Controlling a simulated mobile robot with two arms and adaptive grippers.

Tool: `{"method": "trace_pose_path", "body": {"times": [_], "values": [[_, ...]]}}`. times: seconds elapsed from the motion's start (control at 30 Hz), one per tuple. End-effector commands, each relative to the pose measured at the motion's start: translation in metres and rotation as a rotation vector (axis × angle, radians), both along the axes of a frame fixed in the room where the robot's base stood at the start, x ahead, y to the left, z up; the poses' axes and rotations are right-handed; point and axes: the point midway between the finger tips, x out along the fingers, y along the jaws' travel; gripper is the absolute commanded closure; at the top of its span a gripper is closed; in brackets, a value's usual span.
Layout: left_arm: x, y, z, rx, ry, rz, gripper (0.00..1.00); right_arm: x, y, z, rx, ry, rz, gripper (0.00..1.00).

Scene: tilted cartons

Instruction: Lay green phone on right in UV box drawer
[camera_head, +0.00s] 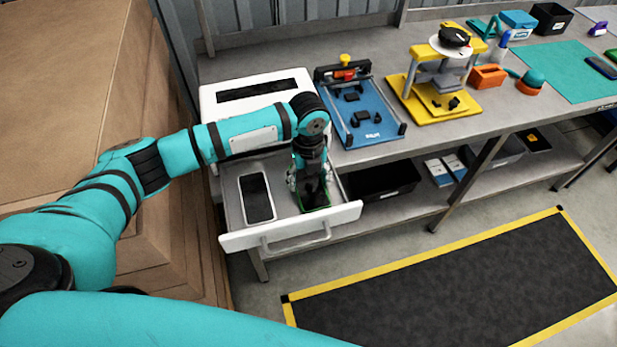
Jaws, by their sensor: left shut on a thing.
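The white UV box (210,100) stands on the bench with its drawer (290,230) pulled open toward me. A white phone with a dark screen (257,199) lies in the left part of the drawer. My left gripper (312,190) points down over the right part and is shut on the green phone (317,209), which is low inside the drawer beside the white one. The gripper covers much of the green phone, and I cannot tell whether it touches the drawer floor. My right gripper is out of view.
A blue fixture (372,132) and a yellow press (462,105) stand right of the box on the bench. A black bin (385,182) sits on the shelf below. Stacked cartons (70,70) rise close on the left. A yellow-edged dark mat (460,280) lies on the floor.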

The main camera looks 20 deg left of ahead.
Motion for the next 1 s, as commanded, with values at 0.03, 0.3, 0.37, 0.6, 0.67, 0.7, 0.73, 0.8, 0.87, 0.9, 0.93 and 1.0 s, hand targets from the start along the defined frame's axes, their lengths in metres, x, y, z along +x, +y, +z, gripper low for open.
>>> {"method": "trace_pose_path", "body": {"times": [0.03, 0.3, 0.37, 0.6, 0.67, 0.7, 0.73, 0.8, 0.87, 0.9, 0.93, 1.0], "values": [[0.0003, -0.0003, 0.0005, -0.001, -0.001, 0.0, 0.73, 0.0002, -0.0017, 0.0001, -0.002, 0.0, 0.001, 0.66], [0.0003, -0.0003, -0.0002, -0.001, -0.001, 0.0, 0.73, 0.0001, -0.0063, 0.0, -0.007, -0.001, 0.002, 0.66], [0.0003, -0.0002, -0.0008, -0.001, -0.001, 0.0, 0.73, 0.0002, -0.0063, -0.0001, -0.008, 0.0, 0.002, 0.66], [0.0004, -0.0002, -0.0026, -0.001, -0.001, 0.0, 0.73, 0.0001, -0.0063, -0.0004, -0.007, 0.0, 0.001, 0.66], [0.0004, -0.0002, -0.0026, -0.001, -0.001, 0.0, 0.73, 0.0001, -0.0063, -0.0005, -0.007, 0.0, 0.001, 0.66], [0.0004, -0.0002, -0.0026, -0.001, -0.001, 0.0, 0.73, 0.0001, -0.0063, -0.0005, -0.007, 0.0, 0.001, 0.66], [0.0004, -0.0002, -0.0026, -0.001, -0.001, 0.0, 0.73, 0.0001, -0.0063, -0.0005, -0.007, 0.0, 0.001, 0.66], [0.0003, -0.0001, -0.0026, -0.001, -0.001, 0.0, 0.73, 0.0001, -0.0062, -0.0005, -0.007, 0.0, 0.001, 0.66], [0.0003, -0.0001, -0.0026, -0.001, -0.001, 0.0, 0.73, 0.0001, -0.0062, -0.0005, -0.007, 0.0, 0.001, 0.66], [0.0003, -0.0001, -0.0026, -0.001, -0.001, 0.0, 0.31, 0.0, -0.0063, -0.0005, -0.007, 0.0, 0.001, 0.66], [0.0003, -0.0001, -0.0026, -0.001, -0.001, 0.0, 0.28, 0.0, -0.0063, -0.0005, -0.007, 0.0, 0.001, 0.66], [0.0003, -0.0001, -0.0026, -0.001, -0.001, 0.0, 0.18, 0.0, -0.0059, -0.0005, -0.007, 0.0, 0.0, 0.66]]}}
